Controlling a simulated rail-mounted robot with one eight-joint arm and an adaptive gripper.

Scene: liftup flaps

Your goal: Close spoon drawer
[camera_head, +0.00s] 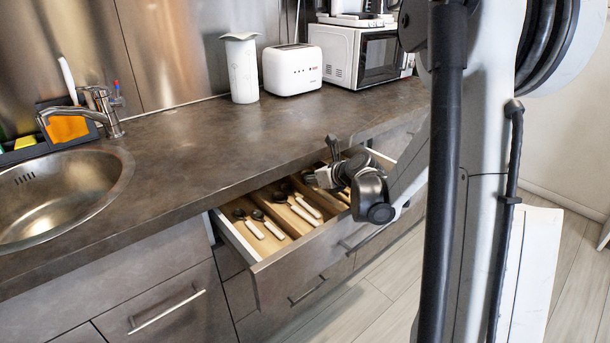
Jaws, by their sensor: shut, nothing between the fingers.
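The spoon drawer (300,263) is pulled out from under the counter, with its grey front facing the floor area. Inside its wooden tray lie several dark-headed utensils with white handles (272,228). My gripper (333,146) is above the right part of the drawer, near the counter's front edge. It is shut and empty. My gripper and wrist hide the drawer's right part and some of its contents.
The dark countertop (200,150) overhangs the drawer. A sink (60,195) is at left. A white canister (242,70), a toaster (292,70) and a microwave (362,55) stand at the back. Lower drawers below are shut. The floor (375,300) in front is clear.

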